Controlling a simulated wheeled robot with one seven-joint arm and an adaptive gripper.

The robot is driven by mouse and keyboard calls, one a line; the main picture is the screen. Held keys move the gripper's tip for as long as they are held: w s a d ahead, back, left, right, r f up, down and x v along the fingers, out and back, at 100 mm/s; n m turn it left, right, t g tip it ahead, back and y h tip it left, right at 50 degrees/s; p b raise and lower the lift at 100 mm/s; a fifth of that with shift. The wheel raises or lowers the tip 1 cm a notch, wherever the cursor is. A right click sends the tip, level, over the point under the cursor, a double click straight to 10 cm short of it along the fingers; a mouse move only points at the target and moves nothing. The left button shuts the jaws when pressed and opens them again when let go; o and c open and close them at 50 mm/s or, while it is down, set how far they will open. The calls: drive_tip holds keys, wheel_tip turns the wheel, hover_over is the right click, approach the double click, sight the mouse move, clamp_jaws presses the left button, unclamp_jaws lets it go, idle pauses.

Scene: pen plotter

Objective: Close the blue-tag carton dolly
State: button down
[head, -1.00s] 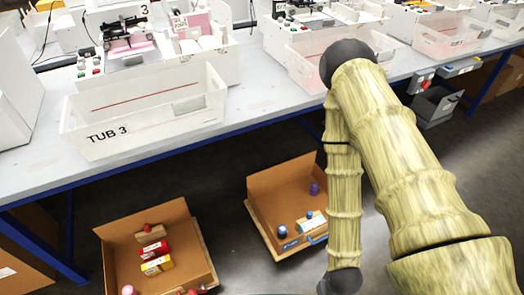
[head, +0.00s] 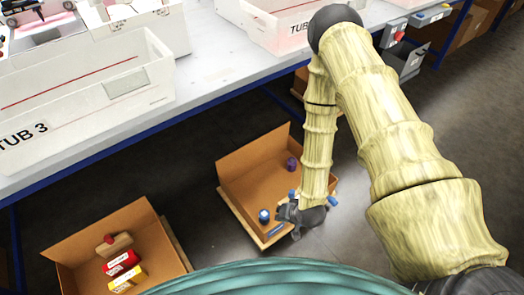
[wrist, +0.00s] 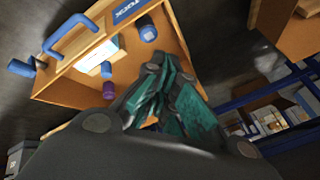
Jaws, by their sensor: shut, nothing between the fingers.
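The carton dolly with the blue tag (head: 276,231) is an open brown box (head: 252,150) on the floor at the front edge of the bench, with a tall back wall. In the wrist view, its blue tag (wrist: 127,10) and blue handle (wrist: 72,36) show on one side. Small items lie inside, among them a purple one (head: 291,163) and a blue one (head: 264,215). My gripper (head: 304,214) is shut and empty, over the carton's near right edge in the head view, hiding most of the handle. Its green-padded fingers (wrist: 163,100) are together; I cannot tell whether they touch the carton.
A second open carton (head: 85,235) holds a red and a yellow box at the lower left. The bench (head: 215,75) with white tubs (head: 90,88) stands above, on a blue frame (head: 140,140).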

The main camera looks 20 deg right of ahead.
drive_tip(key=w+d+f+m+t+y+b, duration=0.1)
drive_tip(key=w+f+m+t+b, duration=0.1)
drive_tip(key=w+f+b, duration=0.3)
drive_tip(key=w+d+m+t+b, duration=0.1)
drive_tip(key=w+t+b, duration=0.1)
drive_tip(key=w, duration=0.5)
drive_tip(key=w+d+f+m+t+y+b, duration=0.1)
drive_tip(key=w+f+m+b, duration=0.15)
drive_tip(key=w+b, duration=0.2)
drive_tip(key=m+t+y+b, duration=0.25)
drive_tip(key=t+b, duration=0.35)
drive_tip(key=b, duration=0.5)
approach(258, 139)
drive_tip(key=shift+m+h, duration=0.35)
drive_tip(key=shift+m, duration=0.05)
drive_tip(key=b+x, duration=0.5)
drive_tip(key=x, duration=0.1)
drive_tip(key=shift+w, duration=0.1)
drive_tip(key=shift+w+a+r+b, duration=0.1)
drive_tip(key=shift+w+a+b, duration=0.1)
drive_tip(key=shift+w+b, duration=0.2)
drive_tip(key=shift+w, duration=0.1)
